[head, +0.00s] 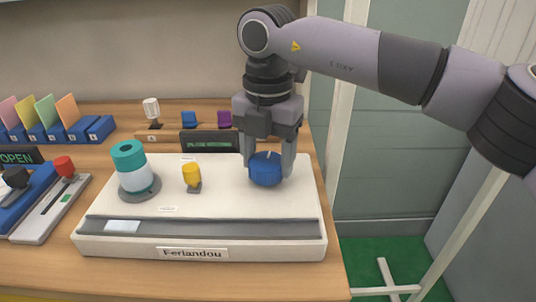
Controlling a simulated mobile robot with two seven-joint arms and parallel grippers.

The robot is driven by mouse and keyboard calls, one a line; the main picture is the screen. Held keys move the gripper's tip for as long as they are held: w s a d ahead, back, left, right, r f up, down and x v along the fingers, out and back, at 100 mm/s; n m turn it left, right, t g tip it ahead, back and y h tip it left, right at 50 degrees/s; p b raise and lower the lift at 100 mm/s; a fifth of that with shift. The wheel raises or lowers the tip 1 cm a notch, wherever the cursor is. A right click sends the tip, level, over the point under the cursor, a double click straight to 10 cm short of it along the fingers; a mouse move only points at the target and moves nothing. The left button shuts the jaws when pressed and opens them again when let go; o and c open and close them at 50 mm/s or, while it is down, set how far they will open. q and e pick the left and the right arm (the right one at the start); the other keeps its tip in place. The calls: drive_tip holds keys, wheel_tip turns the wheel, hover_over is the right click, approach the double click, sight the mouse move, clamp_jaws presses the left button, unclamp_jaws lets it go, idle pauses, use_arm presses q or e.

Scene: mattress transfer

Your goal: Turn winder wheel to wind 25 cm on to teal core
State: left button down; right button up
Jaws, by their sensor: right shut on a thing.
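The winder is a white box (230,202) with a "Ferlandou" label on its front and a grey channel along its front edge. The teal core (128,154) stands upright at its left, with white material around its lower part, on a grey round base. A blue knob (265,172), which looks like the winder wheel, sits on the right of the box. My right gripper (267,170) points down over the blue knob and is shut on it. A small dark display (210,142) stands behind; its green text is too small to read. My left gripper is not in view.
A yellow knob (192,175) stands between core and wheel. Left are a red-knobbed slider (64,167), a black-knobbed blue device (16,178) and an OPEN sign (18,158). Coloured cards (45,112) in blue holders stand behind. The wooden table (300,283) ends right of the winder.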

sight(268, 159)
drive_tip(key=o, duration=1.1)
drive_tip(key=shift+c, duration=0.2)
drive_tip(key=shift+r+p, duration=0.35)
drive_tip(key=shift+r, duration=3.25)
